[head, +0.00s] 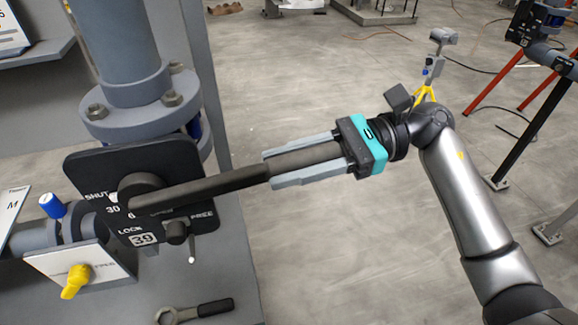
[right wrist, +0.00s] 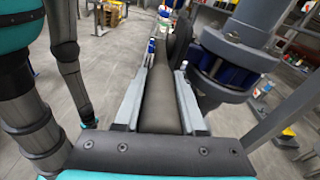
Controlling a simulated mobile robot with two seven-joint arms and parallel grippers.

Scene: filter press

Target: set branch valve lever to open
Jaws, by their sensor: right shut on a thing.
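The branch valve lever (head: 200,191) is a long dark bar running from a round hub on a black dial plate (head: 90,165) out to the right. The plate reads SHUT, 30, a partly covered 6, LOCK and FREE, with a tag 39 (head: 143,239). Lettering under the lever is partly hidden. My right gripper (head: 268,170) is shut on the lever's outer end, its two grey fingers along either side. In the right wrist view the lever (right wrist: 160,100) lies between the fingers and runs away toward the hub.
A thick grey flanged pipe (head: 125,60) stands above the plate. A small yellow handle (head: 75,282) sits at lower left beside a blue-capped fitting (head: 53,205). A wrench (head: 195,310) lies on the grey base. Concrete floor to the right is mostly open, with stands farther back.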

